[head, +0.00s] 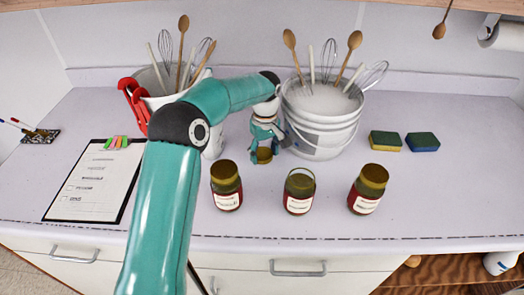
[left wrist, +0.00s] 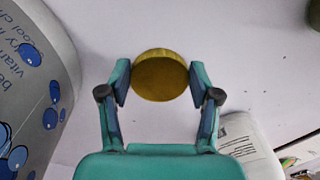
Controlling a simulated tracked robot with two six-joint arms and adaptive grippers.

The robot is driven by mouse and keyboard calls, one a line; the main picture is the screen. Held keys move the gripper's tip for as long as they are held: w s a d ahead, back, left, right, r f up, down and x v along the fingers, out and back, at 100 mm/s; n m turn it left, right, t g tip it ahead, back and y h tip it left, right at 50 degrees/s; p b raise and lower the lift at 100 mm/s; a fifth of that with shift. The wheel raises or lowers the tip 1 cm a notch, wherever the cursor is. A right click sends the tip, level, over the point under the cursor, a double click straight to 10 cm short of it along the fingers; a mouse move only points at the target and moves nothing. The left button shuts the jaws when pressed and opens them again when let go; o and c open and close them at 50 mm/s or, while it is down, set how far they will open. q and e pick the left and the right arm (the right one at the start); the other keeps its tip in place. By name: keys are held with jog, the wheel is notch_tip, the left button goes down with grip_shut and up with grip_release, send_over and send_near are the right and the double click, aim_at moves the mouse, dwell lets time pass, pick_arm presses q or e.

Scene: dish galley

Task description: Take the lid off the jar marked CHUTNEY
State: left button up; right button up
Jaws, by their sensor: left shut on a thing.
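My left gripper (head: 264,150) is shut on a gold lid (head: 264,156), low over the counter behind the jars and in front of the white bucket. In the left wrist view the lid (left wrist: 160,76) sits between the two fingertips. I cannot tell whether it touches the counter. The middle jar (head: 299,192) stands upright with an open rim and no lid. The left jar (head: 226,186) and the right jar (head: 368,189) stand upright with gold lids on. All have red and white labels too small to read. My right gripper is not in view.
A white bucket (head: 322,130) with spoons and whisks stands just right of my left gripper. More utensils stand behind my left arm. Two sponges (head: 404,141) lie at the right, a clipboard (head: 95,185) at the left. The counter (head: 450,190) is clear at the front right.

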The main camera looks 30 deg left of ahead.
aim_at(265, 154)
pick_arm(q)
jog(key=o, duration=1.3)
jog(key=r, duration=1.2)
jog(key=shift+w+r+p, duration=0.15)
jog(key=shift+w+p, duration=0.05)
jog(key=shift+p, duration=0.15)
